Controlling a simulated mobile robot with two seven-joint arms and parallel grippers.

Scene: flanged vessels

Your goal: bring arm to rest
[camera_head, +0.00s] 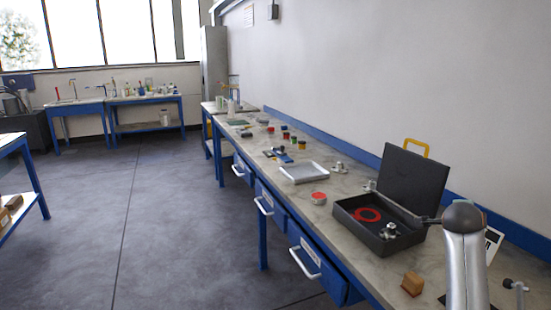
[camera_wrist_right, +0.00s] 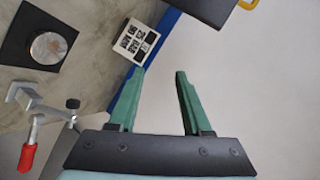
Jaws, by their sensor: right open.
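My right arm (camera_head: 465,255) rises at the lower right of the head view, in front of the bench; its gripper cannot be made out there. In the right wrist view my right gripper (camera_wrist_right: 160,72) has its two green fingers apart, with nothing between them. The fingers point toward the blue bench edge strip and the pale wall, and no object touches them. My left arm and gripper are in neither view.
The long bench (camera_head: 345,183) runs along the wall. An open black case (camera_head: 346,222) stands beside my right arm, with a wooden block (camera_head: 412,284) in front. A printed card (camera_wrist_right: 135,41), black mat (camera_wrist_right: 15,52) and red-handled clamp (camera_wrist_right: 27,157) lie near the gripper. Floor left is clear.

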